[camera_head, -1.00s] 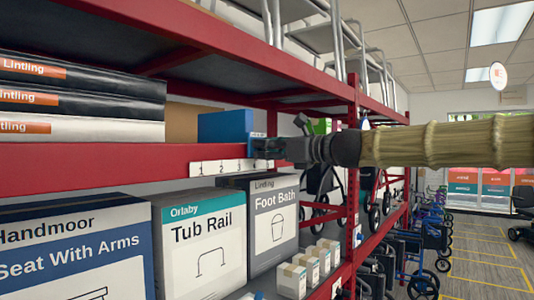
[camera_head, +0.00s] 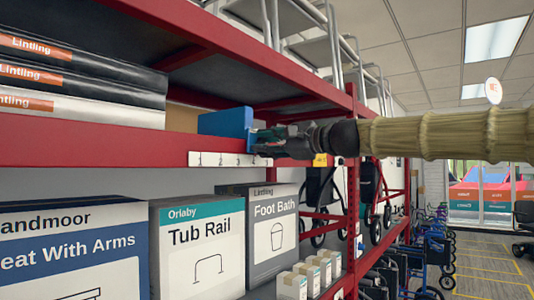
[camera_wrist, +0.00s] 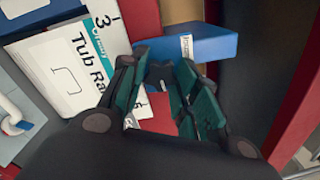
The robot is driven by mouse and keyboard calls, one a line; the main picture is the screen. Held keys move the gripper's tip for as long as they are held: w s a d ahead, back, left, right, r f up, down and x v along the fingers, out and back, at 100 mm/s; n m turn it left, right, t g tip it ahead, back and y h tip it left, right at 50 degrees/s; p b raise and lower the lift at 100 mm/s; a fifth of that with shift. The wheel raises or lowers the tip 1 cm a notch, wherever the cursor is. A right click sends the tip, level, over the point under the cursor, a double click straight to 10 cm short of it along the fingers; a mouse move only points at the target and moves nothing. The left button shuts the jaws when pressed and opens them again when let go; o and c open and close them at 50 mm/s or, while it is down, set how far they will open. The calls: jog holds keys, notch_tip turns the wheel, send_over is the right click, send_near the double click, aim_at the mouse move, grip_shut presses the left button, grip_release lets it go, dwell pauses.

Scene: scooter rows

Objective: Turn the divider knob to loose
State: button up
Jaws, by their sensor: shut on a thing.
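The blue divider (camera_head: 226,123) stands on the red shelf edge, with a white numbered strip (camera_head: 215,159) below it. In the wrist view the divider (camera_wrist: 185,45) carries a small white label (camera_wrist: 187,47) whose text I cannot read. A dark knob (camera_wrist: 160,74) shows at the divider's front, between my teal-padded fingers. My gripper (camera_head: 262,142) reaches in from the right in the head view and is shut on the knob; it also shows in the wrist view (camera_wrist: 159,78). In the head view my fingers hide the knob, and its setting cannot be told.
Long Lintling boxes (camera_head: 75,88) lie on the shelf to the left. Tub Rail (camera_head: 197,245) and Foot Bath (camera_head: 270,225) boxes stand below, with small cartons (camera_head: 310,275) beside them. A red upright (camera_head: 352,200) is behind my gripper. The aisle floor at right is open.

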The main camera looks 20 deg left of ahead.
jog(key=n+b, duration=0.2)
jog(key=n, duration=0.1)
jog(key=shift+f+n, duration=0.1)
jog(key=shift+n, duration=0.2)
jog(key=shift+n+b, duration=0.95)
jog(key=shift+n, duration=0.55)
jog(key=o, duration=1)
jog(key=v, duration=1.2)
